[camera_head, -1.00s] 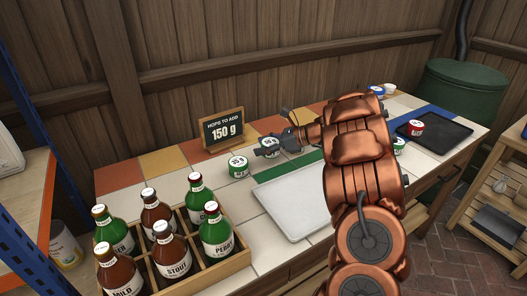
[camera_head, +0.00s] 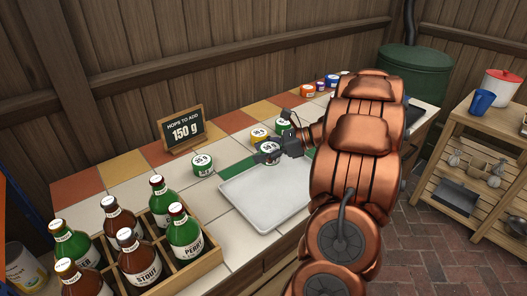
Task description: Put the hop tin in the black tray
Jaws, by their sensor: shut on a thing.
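My gripper (camera_head: 274,152) is shut on a white-topped hop tin (camera_head: 268,147) above or at the far edge of the pale metal tray (camera_head: 262,200); I cannot tell whether the tin is lifted. The fingers hide most of its side. Just behind it stands a yellow-banded tin (camera_head: 259,134). A green tin (camera_head: 283,128) is beyond the gripper, and a green tin marked 35 g (camera_head: 203,165) stands to the left. The black tray is almost wholly hidden behind my arm.
A sign (camera_head: 181,130) reads "Hops to add 150 g". A wooden crate (camera_head: 203,258) of bottles fills the near left of the counter. Small tins (camera_head: 308,90) stand at the far end. A shelf (camera_head: 455,150) with a blue cup (camera_head: 482,102) is at right.

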